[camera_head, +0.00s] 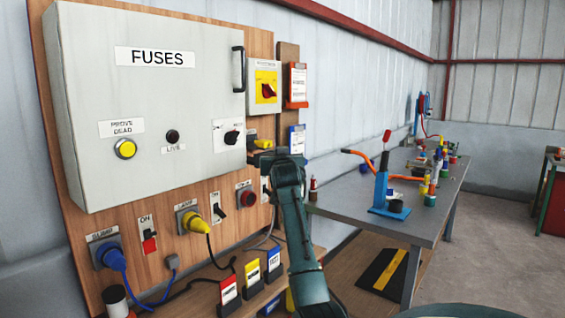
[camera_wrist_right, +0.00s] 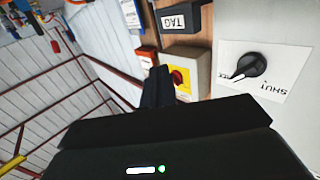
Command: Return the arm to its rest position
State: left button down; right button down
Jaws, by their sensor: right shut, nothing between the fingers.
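My right arm, dark teal, rises from the bottom centre of the head view. Its gripper (camera_head: 262,158) is beside the right edge of the grey FUSES cabinet (camera_head: 150,85), just below the black rotary knob (camera_head: 231,137). In the right wrist view my right gripper's dark fingers (camera_wrist_right: 157,88) are together with nothing between them. The knob also shows there (camera_wrist_right: 250,67), on a white label to the right of the fingers and apart from them. Part of the gripper's far end is hard to make out in the head view. My left gripper is not in view.
The yellow isolator (camera_head: 264,83) with a red handle is above the gripper. Blue (camera_head: 106,252) and yellow (camera_head: 194,220) plugs with cables hang below the cabinet. A grey workbench (camera_head: 425,210) with a blue tool (camera_head: 383,185) stands to the right. The floor further right is clear.

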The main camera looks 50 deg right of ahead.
jog(key=s+a+f+n+t+y, duration=0.2)
jog(key=a+f+n+y, duration=0.8)
jog(key=a+f, duration=2.05)
jog(key=s+a+f+n+g+y, duration=0.1)
jog(key=s+a+f+y, duration=0.1)
jog(key=s+a+f, duration=0.2)
jog(key=s+a+f+g+y, duration=0.1)
jog(key=s+a+f, duration=0.4)
jog(key=s+a, duration=0.6)
jog(key=s+a+f+n+g+y+p, duration=0.1)
jog(key=s+a+f+y, duration=0.2)
jog(key=s+a, duration=0.4)
jog(key=shift+s+a+f+n+y, duration=0.25)
jog(key=shift+s+f+n+y, duration=0.05)
jog(key=shift+s+f, duration=0.65)
jog(key=shift+d, duration=0.1)
